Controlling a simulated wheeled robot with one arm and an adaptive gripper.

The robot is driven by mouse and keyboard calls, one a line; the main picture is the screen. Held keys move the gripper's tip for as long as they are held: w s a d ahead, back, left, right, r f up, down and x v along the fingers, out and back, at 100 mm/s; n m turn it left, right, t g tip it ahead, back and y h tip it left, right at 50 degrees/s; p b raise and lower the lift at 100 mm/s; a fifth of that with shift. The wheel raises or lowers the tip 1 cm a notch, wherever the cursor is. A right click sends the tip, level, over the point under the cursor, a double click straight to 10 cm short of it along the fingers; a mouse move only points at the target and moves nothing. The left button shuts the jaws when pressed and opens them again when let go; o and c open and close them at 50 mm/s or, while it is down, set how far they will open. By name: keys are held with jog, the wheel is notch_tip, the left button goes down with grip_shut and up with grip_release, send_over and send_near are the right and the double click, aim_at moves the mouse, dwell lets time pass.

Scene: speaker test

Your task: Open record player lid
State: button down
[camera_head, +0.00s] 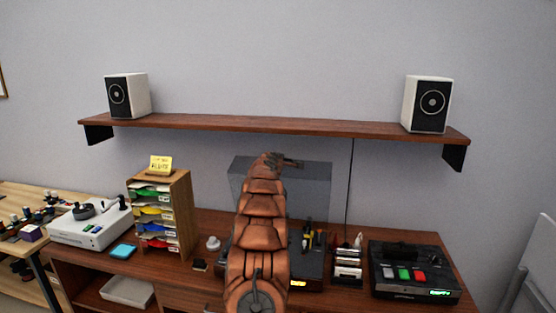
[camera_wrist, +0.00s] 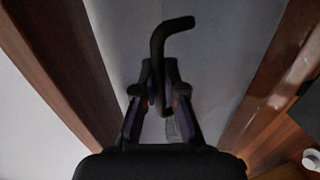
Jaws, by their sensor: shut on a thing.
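The record player (camera_head: 312,268) stands on the wooden desk, mostly hidden behind my arm. Its translucent grey lid (camera_head: 312,190) stands raised, nearly upright, behind my arm. My gripper (camera_head: 272,158) is at the lid's top edge in the head view; its fingers are hard to make out there. In the wrist view my gripper (camera_wrist: 163,100) is shut on a dark bent rod (camera_wrist: 160,50), whose end hooks to the right. I cannot tell whether the rod is part of the lid.
A wooden shelf (camera_head: 270,124) with two white speakers, left (camera_head: 127,96) and right (camera_head: 427,104), hangs above the lid. A paper organizer (camera_head: 160,212) and white device (camera_head: 90,222) stand left. A black device with coloured buttons (camera_head: 413,272) stands right.

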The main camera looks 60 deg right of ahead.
jog(key=shift+w+a+r, duration=0.1)
jog(key=shift+w+r, duration=0.05)
jog(key=shift+w, duration=0.1)
jog(key=c, duration=1.5)
grip_release()
jog(key=shift+s, duration=0.15)
